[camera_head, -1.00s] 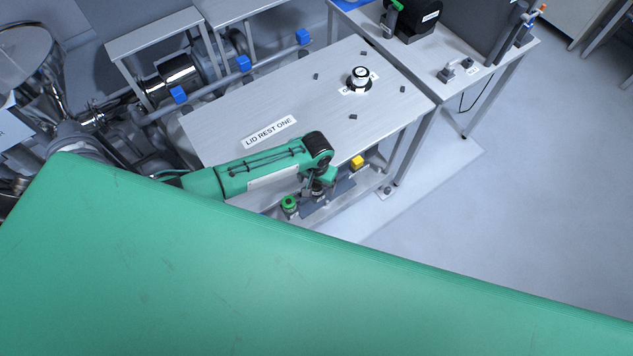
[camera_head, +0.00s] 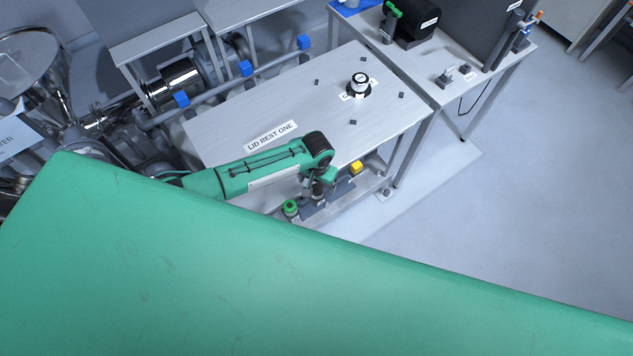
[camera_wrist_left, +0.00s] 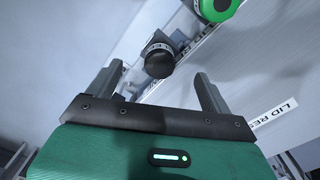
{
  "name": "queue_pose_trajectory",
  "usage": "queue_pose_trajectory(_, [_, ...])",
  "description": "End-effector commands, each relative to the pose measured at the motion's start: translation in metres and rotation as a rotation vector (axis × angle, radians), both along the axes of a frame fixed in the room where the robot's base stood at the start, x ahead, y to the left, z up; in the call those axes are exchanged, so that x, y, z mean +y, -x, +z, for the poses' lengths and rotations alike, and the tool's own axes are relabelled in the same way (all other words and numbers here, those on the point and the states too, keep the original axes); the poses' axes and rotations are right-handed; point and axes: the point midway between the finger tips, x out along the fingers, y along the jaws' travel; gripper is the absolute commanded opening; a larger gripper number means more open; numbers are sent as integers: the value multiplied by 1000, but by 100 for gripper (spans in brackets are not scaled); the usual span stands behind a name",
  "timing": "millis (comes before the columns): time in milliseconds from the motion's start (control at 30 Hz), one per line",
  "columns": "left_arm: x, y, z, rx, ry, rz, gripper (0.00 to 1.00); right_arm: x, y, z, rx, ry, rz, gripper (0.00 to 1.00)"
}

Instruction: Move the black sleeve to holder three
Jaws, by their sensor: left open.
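In the left wrist view a black round-topped piece (camera_wrist_left: 158,62) with a partly readable white label, likely the black sleeve, stands beyond my left gripper (camera_wrist_left: 159,74). The two fingers are spread apart, with nothing gripped between them. In the head view my left gripper (camera_head: 319,188) points down past the table's near edge, over a low shelf, and hides most of what is under it. I cannot make out holder three. My right gripper is not in view.
A green-topped piece (camera_head: 290,207) stands beside the gripper; it also shows in the wrist view (camera_wrist_left: 216,8). A yellow piece (camera_head: 356,167) is to the right. The table (camera_head: 230,113) carries a "LID REST ONE" label and a black-and-white piece (camera_head: 360,80). Floor at right is clear.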

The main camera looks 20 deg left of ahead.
Motion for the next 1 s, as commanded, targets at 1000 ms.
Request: queue_pose_trajectory(1000, [0, -1, 34, -2, 1, 1, 83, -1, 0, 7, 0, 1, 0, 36])
